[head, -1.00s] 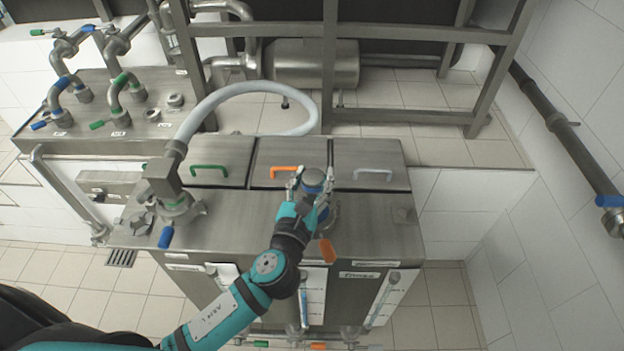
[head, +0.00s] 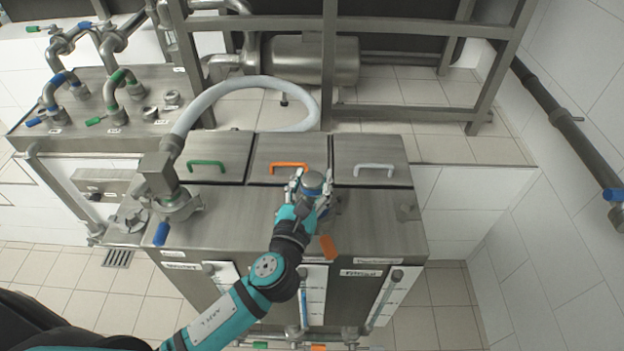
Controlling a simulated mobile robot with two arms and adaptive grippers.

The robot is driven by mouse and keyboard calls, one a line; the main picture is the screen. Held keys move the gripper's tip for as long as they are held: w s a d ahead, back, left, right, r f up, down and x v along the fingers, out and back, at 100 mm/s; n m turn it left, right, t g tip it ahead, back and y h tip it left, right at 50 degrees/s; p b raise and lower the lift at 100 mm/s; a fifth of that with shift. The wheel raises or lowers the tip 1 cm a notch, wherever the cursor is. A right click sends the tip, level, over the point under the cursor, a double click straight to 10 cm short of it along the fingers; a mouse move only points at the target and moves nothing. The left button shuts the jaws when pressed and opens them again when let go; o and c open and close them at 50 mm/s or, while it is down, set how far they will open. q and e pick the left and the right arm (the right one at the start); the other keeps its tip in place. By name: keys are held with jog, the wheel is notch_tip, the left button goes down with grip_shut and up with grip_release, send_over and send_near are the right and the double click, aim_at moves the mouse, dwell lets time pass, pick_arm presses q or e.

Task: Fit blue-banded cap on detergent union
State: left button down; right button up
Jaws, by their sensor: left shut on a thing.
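My left gripper (head: 311,190) is shut on the blue-banded cap (head: 313,179), a grey round piece with a blue ring. It holds the cap over the middle union (head: 333,208), which has an orange lever (head: 328,247) in front. The gripper hides most of that union, so I cannot tell whether the cap is seated on it or just above it. The front labels are too small to read surely, so I take the middle union for the detergent one from its place only. My right gripper is not in view.
The steel tank top has three lids with green (head: 208,164), orange (head: 289,167) and white (head: 373,168) handles. A pale hose (head: 300,95) arches to the left union (head: 178,205), which has a blue lever (head: 162,233).

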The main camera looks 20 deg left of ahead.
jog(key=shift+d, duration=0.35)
pick_arm(q)
jog(key=shift+f+b, duration=0.55)
jog(key=shift+f, duration=0.1)
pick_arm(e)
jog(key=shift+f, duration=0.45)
pick_arm(q)
jog(key=shift+f, duration=0.25)
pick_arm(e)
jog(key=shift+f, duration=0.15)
